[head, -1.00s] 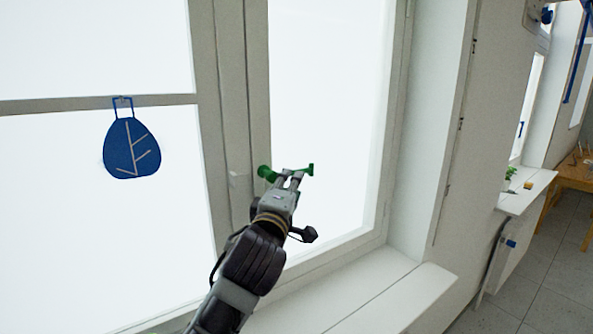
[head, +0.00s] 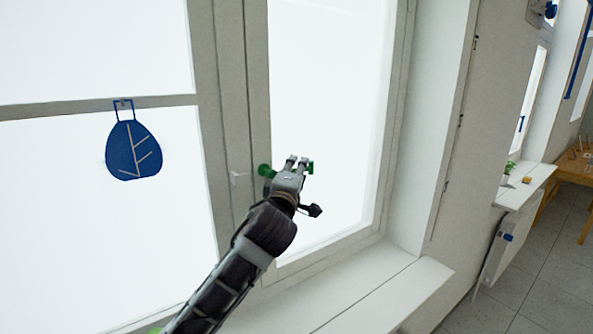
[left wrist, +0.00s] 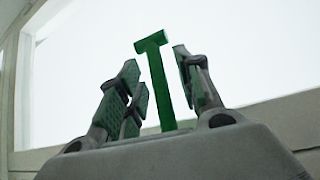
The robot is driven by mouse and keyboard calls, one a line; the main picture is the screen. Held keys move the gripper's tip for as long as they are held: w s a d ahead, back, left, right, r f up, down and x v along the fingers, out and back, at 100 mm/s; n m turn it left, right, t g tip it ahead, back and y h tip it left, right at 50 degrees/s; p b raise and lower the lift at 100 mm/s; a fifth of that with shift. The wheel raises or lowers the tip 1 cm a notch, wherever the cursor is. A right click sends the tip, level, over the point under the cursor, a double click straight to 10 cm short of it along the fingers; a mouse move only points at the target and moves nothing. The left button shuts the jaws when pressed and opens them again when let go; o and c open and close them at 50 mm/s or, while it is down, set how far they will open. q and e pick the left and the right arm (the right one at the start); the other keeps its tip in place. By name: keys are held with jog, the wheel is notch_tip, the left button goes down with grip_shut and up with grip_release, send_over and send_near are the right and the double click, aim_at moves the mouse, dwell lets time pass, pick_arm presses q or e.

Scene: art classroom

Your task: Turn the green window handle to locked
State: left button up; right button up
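The green window handle (head: 265,170) is on the frame of the right window sash. Its lever points to the right, roughly level, with its end (head: 310,167) showing just past my gripper. The middle of the lever is hidden behind the gripper in the head view. My left gripper (head: 298,161) is at the lever with its fingers spread. In the left wrist view, the handle (left wrist: 160,85) stands between the open fingers (left wrist: 158,90), with visible gaps on both sides. Its T-shaped end reaches past the fingertips. My right gripper is not in view.
A white fitting (head: 238,177) is on the window frame just left of the green handle. A blue leaf-shaped ornament (head: 133,150) hangs at the left pane. The windowsill (head: 385,290) below is clear. A radiator (head: 500,250) and a wooden table (head: 574,170) are at the right.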

pick_arm(q)
grip_shut()
dwell(0.4)
